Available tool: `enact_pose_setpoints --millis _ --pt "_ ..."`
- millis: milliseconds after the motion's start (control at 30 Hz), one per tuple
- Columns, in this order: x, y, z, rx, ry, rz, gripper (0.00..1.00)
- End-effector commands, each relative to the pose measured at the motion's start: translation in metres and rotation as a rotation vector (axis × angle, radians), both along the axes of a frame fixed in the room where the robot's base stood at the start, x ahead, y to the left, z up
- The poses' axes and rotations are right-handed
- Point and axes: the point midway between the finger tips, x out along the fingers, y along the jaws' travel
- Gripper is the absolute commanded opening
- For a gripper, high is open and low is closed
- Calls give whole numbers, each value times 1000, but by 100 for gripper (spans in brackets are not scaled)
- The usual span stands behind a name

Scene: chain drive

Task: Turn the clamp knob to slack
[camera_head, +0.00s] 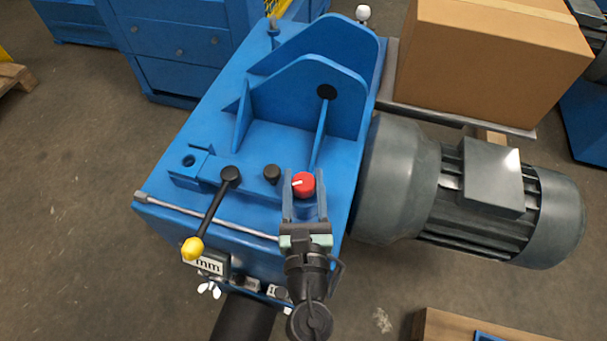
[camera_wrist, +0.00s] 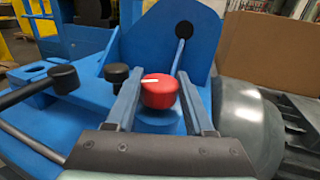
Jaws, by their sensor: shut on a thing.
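The clamp knob (camera_head: 304,182) is red with a white pointer line and stands on the blue machine housing (camera_head: 225,120). Its line points left in the head view. In the wrist view the red knob (camera_wrist: 160,92) sits between the two fingers, its line also toward the left. My gripper (camera_head: 304,190) comes from the front and is shut on the knob, one finger on each side. The knob's lower sides are partly hidden by the fingers.
A black lever with a yellow end (camera_head: 207,222) and a small black knob (camera_head: 271,174) stand left of the clamp knob. A blue bracket (camera_head: 310,95) rises behind. The grey motor (camera_head: 470,195) is at the right, and a cardboard box (camera_head: 485,60) stands behind it.

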Motion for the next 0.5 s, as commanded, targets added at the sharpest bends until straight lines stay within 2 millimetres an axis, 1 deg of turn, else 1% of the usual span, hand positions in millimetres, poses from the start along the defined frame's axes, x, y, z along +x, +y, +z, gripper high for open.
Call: enact_pose_setpoints --millis 33,200,500 --pt "1 -1 3 -2 -2 24 0" --pt "0 -1 2 -1 -2 90 0" --pt "0 0 1 1 -2 108 0"
